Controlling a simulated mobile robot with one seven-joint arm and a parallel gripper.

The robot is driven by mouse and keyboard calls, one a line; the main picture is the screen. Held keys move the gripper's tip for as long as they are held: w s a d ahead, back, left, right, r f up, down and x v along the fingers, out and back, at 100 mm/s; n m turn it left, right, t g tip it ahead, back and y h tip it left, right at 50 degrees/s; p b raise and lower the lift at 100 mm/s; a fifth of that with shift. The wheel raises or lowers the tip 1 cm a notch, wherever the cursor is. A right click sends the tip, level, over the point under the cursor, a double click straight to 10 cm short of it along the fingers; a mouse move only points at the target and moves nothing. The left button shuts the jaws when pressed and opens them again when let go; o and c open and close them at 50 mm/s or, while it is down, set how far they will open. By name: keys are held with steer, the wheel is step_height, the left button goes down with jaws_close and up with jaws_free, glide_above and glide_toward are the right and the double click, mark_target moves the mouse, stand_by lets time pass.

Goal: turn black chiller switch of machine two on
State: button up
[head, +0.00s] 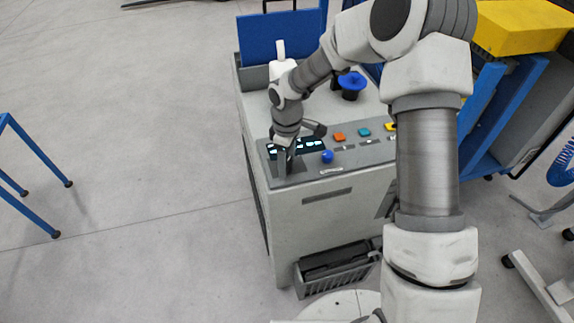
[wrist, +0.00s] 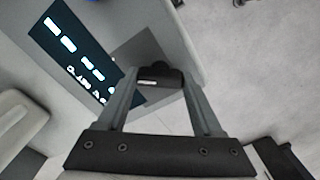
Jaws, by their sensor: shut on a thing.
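My gripper (head: 284,165) points down at the left end of the sloped control panel of a light grey machine (head: 315,225). In the wrist view, my gripper (wrist: 159,75) has its two fingers on either side of a small black switch (wrist: 160,82) with a pale label mark on it. The fingers are shut on this switch. It sits on a grey panel beside a dark display with lit characters (wrist: 75,50). In the head view the switch is hidden by my gripper. Its on or off position cannot be told.
On the panel are a blue knob (head: 327,156), an orange button (head: 338,137), a teal button (head: 364,132) and a yellow button (head: 390,127). A blue handwheel (head: 351,84) stands on top. A blue frame (head: 30,150) stands left; the floor between is clear.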

steer(key=shift+m+b, duration=1.1)
steer(key=shift+m, duration=1.2)
steer(key=o, duration=1.4)
steer(key=shift+c, duration=0.2)
step_height(320, 180, up, 18)
steer(key=shift+f, duration=0.25)
